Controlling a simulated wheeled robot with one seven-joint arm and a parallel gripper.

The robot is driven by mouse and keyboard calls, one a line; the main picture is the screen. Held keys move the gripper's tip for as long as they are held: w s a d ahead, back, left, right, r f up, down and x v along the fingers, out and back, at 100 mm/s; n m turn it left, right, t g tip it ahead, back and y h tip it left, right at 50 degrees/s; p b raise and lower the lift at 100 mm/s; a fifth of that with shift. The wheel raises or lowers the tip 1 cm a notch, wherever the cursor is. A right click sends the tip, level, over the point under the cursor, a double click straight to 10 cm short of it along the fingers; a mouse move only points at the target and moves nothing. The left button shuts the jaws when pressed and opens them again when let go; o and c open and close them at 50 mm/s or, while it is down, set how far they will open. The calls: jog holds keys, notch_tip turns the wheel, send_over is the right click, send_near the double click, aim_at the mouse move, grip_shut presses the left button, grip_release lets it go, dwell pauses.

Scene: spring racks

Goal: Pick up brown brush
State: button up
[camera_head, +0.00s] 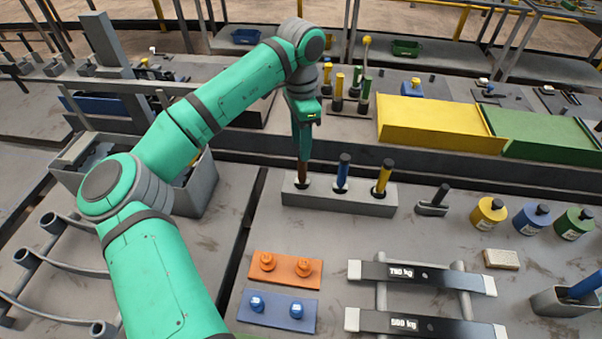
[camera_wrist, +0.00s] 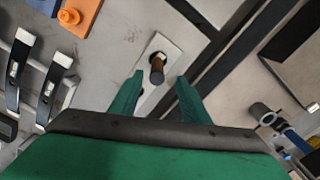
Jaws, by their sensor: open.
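The brown brush (camera_head: 301,173) stands upright in the left hole of a grey block (camera_head: 340,203), its brown handle upward. In the wrist view the brush (camera_wrist: 157,70) shows end-on, slightly beyond and between the fingertips. My gripper (camera_head: 303,150) is directly above it, pointing down. In the wrist view its two green fingers (camera_wrist: 159,78) are spread apart, with nothing held between them. I cannot tell whether the fingertips reach past the handle top. The brush's lower end is hidden in the block.
A blue-handled brush (camera_head: 343,172) and a yellow-handled brush (camera_head: 383,177) stand in the same block, to the right. Yellow (camera_head: 430,122) and green (camera_head: 545,137) covers lie behind. An orange plate (camera_head: 285,270) and leaf springs (camera_head: 420,278) lie in front. A grey bin (camera_head: 200,190) stands left.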

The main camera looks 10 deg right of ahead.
aim_at(304, 170)
jog(key=f, duration=0.3)
jog(key=s+d+f, duration=0.1)
jog(key=f, duration=0.1)
jog(key=shift+w+a+f, duration=0.1)
jog(key=shift+f, duration=0.15)
jog(key=f, duration=0.4)
jog(key=shift+w+a+f, duration=0.1)
jog(key=shift+w+a, duration=0.15)
jog(key=shift+a, duration=0.05)
jog(key=shift+w+f, duration=0.15)
jog(key=shift+f, duration=0.25)
jog(key=shift+a, duration=0.3)
jog(key=c, duration=0.9)
jog(key=shift+s+d, duration=0.3)
jog(key=shift+d, duration=0.3)
grip_shut()
